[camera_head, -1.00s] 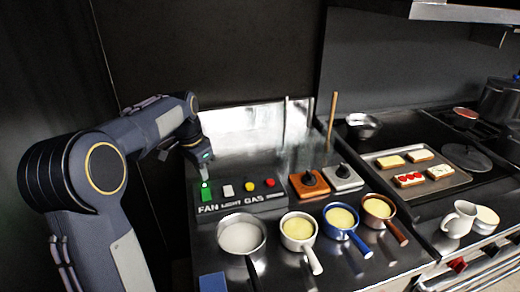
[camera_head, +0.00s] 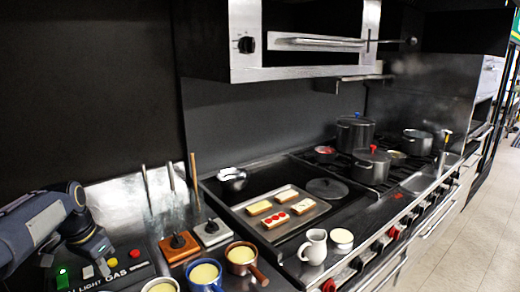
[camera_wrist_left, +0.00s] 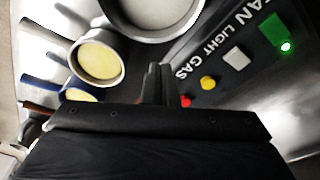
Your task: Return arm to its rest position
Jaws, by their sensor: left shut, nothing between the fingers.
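My left arm comes in at the lower left of the head view. Its gripper (camera_head: 98,254) points down over the switch panel (camera_head: 135,277). In the left wrist view the gripper's fingers (camera_wrist_left: 157,84) are together with nothing between them. The panel carries a lit green switch (camera_wrist_left: 276,32), a white switch (camera_wrist_left: 236,59), a yellow button (camera_wrist_left: 208,82) and a red button (camera_wrist_left: 186,101). The fingertips appear apart from these controls. My right gripper is out of view.
Pans of pale yellow contents (camera_head: 204,276) stand in front of the panel. A tray of toasts (camera_head: 322,210), a white jug (camera_head: 314,246) and pots (camera_head: 371,165) lie farther right.

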